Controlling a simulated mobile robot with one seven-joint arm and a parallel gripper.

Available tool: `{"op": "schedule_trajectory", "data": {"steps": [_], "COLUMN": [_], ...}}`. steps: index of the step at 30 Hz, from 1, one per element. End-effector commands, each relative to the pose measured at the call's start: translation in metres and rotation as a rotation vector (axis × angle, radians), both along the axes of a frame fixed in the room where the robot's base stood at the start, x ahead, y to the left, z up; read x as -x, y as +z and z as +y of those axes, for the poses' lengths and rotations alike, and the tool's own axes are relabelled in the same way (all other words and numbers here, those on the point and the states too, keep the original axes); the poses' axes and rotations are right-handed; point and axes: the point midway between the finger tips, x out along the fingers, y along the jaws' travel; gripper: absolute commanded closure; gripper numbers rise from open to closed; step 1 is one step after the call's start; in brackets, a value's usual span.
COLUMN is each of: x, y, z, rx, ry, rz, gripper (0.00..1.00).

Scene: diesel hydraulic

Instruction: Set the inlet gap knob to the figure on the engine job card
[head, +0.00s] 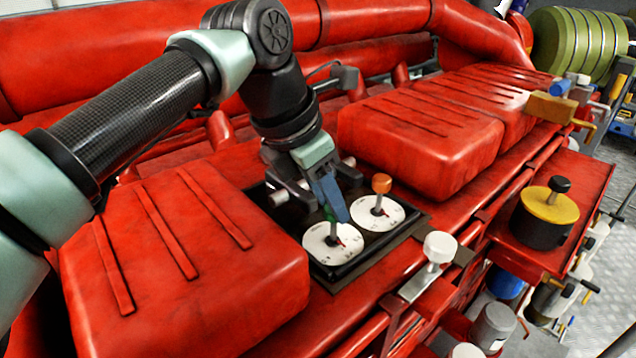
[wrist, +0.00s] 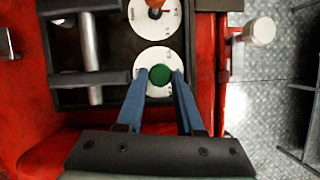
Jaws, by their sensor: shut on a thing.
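Two white dials sit side by side on a black panel (head: 410,236) between red engine covers. The near dial (head: 318,246) has a green knob (wrist: 160,75), and the far dial (head: 388,220) has an orange knob (head: 381,183). My gripper (head: 333,205) has its blue fingers on both sides of the green knob and is shut on it. In the wrist view the near dial (wrist: 157,52) is partly covered by the fingers. The dial lettering is too small to read, so I cannot tell which knob is the inlet gap one. I cannot make out a job card.
A white-topped knob (head: 440,246) stands on a bracket at the engine's front edge. A yellow disc with a black knob (head: 550,203) is on the red shelf at right. Red covers (head: 420,145) rise on both sides of the panel. Metal floor lies at right.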

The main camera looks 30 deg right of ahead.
Motion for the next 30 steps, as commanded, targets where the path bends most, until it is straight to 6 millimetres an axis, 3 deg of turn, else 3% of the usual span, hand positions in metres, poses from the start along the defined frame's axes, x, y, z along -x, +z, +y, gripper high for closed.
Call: {"op": "schedule_trajectory", "data": {"steps": [30], "x": [-0.0069], "y": [0.0028], "z": [-0.0052], "rx": [0.0], "ry": [-0.94], "rz": [0.001], "gripper": [1.0]}}
